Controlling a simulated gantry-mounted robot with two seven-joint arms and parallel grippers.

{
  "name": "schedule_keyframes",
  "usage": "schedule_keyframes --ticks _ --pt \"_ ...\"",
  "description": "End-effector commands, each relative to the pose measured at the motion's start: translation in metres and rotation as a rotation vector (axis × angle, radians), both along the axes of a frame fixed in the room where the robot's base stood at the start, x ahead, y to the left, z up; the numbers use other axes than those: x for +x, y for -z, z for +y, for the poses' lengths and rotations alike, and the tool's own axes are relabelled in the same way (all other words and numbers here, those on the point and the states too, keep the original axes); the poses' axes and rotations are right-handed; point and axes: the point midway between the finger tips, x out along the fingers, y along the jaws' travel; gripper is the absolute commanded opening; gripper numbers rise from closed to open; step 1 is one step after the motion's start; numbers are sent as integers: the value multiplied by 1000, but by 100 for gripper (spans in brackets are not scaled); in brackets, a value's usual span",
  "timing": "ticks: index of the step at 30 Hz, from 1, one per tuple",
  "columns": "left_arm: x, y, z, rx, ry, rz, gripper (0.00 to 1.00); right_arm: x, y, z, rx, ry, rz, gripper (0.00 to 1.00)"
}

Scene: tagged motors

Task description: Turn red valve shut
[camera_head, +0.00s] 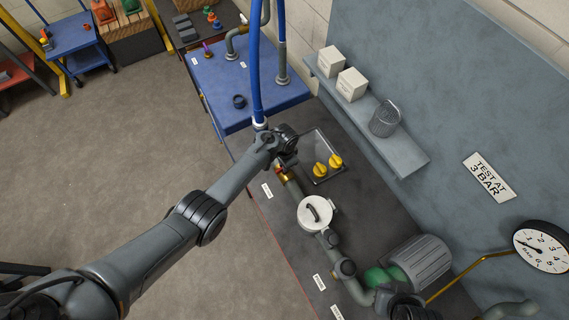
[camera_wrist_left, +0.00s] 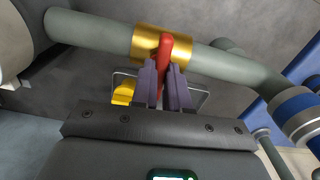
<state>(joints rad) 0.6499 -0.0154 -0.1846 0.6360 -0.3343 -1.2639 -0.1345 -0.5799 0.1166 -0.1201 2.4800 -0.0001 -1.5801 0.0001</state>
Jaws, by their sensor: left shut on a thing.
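The red valve handle (camera_wrist_left: 166,48) sits on a brass valve body (camera_wrist_left: 146,42) set in a grey-green pipe. In the left wrist view it stands across the pipe, its lower end between the fingers of my left gripper (camera_wrist_left: 163,78), which is shut on it. In the head view my left gripper (camera_head: 284,164) is at the pipe's far end, and mostly hides the handle; a bit of the brass body (camera_head: 287,178) shows. My right gripper cannot be made out; a dark part at the bottom edge may belong to my right arm.
Yellow knobs (camera_head: 320,170) sit beside my left gripper. A blue hose (camera_head: 255,60) rises behind it. A green and grey motor (camera_head: 415,262) and a pressure gauge (camera_head: 541,247) are at the right.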

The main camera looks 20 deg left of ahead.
Motion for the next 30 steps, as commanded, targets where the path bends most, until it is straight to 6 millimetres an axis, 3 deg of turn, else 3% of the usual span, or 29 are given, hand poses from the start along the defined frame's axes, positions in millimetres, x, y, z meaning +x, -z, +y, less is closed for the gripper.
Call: schedule_keyframes --ticks 22,23,27,30 --pt "0 1 0 0 92 -2 0 0 0 -1 -6 -4 0 0" --pt "0 1 0 0 93 -2 17 0 0 -2 -7 -4 0 0" --pt "0 1 0 -1 92 -1 39 0 0 -2 -8 -6 1 0" --pt "0 0 0 -1 91 -1 40 0 0 -2 -8 -6 0 0"
